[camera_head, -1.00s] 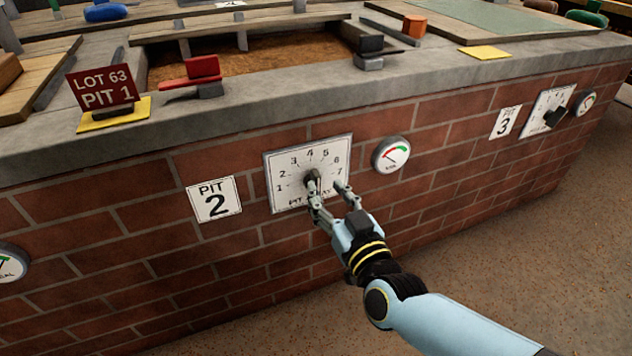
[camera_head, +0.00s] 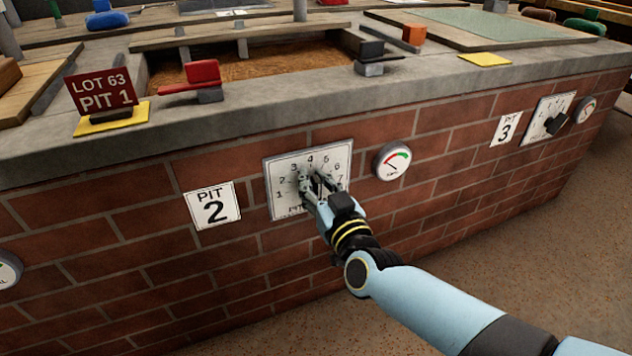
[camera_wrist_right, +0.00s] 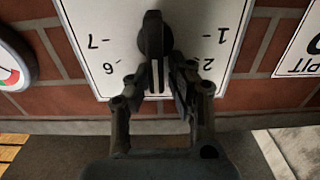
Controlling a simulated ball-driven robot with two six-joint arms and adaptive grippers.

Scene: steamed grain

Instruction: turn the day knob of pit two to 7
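The day knob of pit two (camera_wrist_right: 153,36) is black and sits on a white dial plate (camera_head: 341,158) numbered 1 to 7. The plate is on the brick wall beside the PIT 2 sign (camera_head: 212,204). In the right wrist view the dial (camera_wrist_right: 105,22) is upside down, and the knob's bar lies toward the 4 side. My right gripper (camera_head: 314,180) is at the dial. Its fingertips (camera_wrist_right: 162,82) flank the bar closely, one on each side, and look shut on it. They hide part of the knob and the 4. My left gripper is not in view.
A round gauge (camera_head: 393,160) is on the wall to the right of the dial. The pit three dial (camera_head: 548,112) and PIT 3 sign (camera_head: 507,129) are farther right. A concrete ledge (camera_head: 240,127) runs above, with a red-handled clamp (camera_head: 203,74) on it.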

